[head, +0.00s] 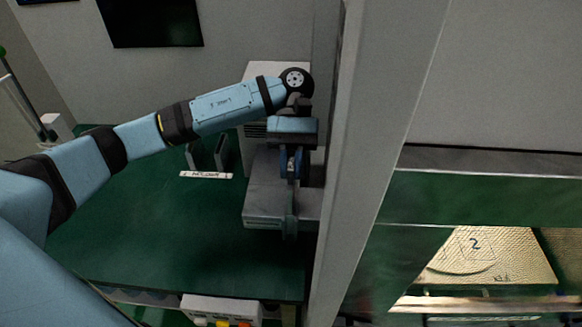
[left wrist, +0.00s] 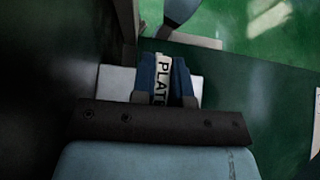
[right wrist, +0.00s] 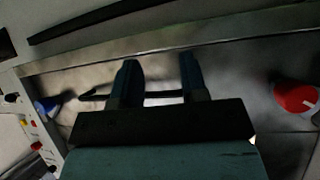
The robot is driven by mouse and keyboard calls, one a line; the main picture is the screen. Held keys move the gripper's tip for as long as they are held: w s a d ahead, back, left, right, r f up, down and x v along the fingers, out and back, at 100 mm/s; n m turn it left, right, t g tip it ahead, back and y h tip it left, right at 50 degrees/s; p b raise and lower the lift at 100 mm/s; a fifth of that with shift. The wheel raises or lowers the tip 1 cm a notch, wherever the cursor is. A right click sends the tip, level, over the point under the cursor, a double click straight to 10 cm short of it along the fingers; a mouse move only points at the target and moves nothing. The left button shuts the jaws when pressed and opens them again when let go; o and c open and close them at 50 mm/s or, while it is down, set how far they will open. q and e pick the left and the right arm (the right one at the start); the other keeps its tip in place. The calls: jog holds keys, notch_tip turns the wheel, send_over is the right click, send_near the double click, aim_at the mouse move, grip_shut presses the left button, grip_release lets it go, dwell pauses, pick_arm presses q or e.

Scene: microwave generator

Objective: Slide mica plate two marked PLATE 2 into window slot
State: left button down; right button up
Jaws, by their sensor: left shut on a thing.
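My left gripper (head: 291,172) is shut on a thin plate whose pale edge label reads "PLATE" (left wrist: 162,78) in the left wrist view. The label's number is hidden by the gripper. In the head view a thin greenish upright piece (head: 290,215) shows below the fingers, against a grey block (head: 262,205); it may be the plate. I cannot make out the window slot or whether the plate is in it. My right gripper (right wrist: 157,80) shows only in the right wrist view, its fingers apart, with a dark handle-like bar (right wrist: 92,94) by them.
A dark rack with a white label (head: 206,175) stands on the green table (head: 150,230), left of the grey block. A grey post (head: 370,160) rises close on the right. A red knob (right wrist: 296,97) and a blue knob (right wrist: 47,108) flank my right gripper. The table's left part is clear.

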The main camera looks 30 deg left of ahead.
pick_arm(q)
jog(key=shift+s, duration=0.1)
dwell(0.3)
jog(key=shift+s+d+r, duration=0.1)
jog(key=shift+r, duration=4.45)
